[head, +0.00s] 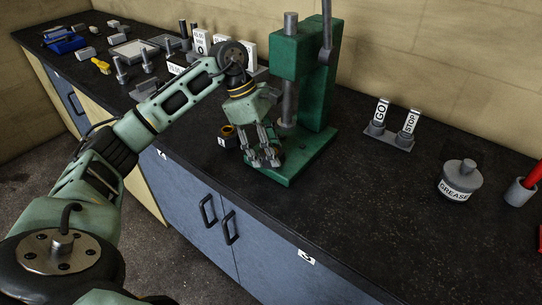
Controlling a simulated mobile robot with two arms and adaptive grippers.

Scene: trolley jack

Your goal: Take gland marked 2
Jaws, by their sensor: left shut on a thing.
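My left gripper (264,157) reaches in from the left, points down and is shut just above the base of the green press (312,90). Its fingers close on a small dark part that they mostly cover; I cannot read any mark on it. A dark round piece with a yellowish ring, which looks like a gland (229,131), stands on the bench just left of the gripper. A small white tag (221,142) is at its front, too small to read surely. My right gripper is not in view.
GO and STOP blocks (378,114), a grease pot (461,180) and a grey cup (520,192) stand further right.

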